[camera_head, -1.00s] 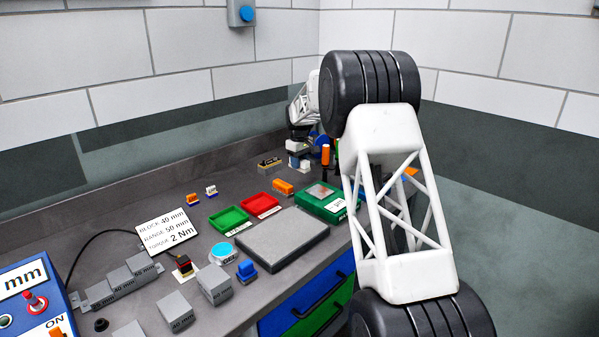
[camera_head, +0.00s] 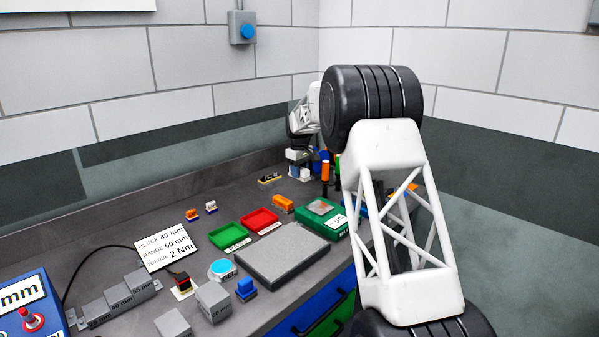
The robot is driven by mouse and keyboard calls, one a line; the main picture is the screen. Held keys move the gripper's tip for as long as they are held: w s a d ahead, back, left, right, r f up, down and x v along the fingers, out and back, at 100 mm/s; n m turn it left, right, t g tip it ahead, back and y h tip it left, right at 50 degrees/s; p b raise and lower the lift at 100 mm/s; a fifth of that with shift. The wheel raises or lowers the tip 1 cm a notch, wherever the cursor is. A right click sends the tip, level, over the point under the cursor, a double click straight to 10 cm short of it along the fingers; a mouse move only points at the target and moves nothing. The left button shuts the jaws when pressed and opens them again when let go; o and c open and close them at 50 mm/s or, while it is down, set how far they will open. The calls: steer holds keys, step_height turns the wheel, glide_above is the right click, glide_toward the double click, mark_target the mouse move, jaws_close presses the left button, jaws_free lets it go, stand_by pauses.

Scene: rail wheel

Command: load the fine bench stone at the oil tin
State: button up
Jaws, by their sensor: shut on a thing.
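My gripper (camera_head: 298,156) is far off at the back of the bench, below my white wrist. It is small in the head view and partly hidden behind my own arm. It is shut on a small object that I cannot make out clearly. A small white-and-blue piece (camera_head: 301,174) shows just under it; I cannot tell whether they touch. A green box (camera_head: 334,229) with a grey-brown plate (camera_head: 320,208) on top and a white label stands right of centre. I cannot identify the fine bench stone or the oil tin for certain.
An orange-handled upright tool (camera_head: 325,171) and blue items crowd the area right of my gripper. Green (camera_head: 230,236) and red (camera_head: 260,221) trays, an orange block (camera_head: 283,202) and a grey plate (camera_head: 283,255) are nearer.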

steer(key=s+d+r+m, duration=0.3)
steer(key=s+d+m, duration=0.4)
steer(key=s+d, duration=0.95)
steer(key=w+d+f+n, duration=0.2)
steer(key=w+d+n, duration=0.1)
steer(key=w+d, duration=0.5)
steer(key=w+d+f+n, duration=0.1)
steer(key=w+d+n, duration=0.3)
steer(key=w+d, duration=0.5)
steer(key=shift+d+f, duration=0.4)
steer(key=shift+d, duration=1.65)
steer(key=shift+w, duration=0.1)
steer(key=shift+f, duration=0.2)
steer(key=shift+f, duration=2.8)
steer(key=shift+f, duration=0.55)
steer(key=shift+r, duration=0.1)
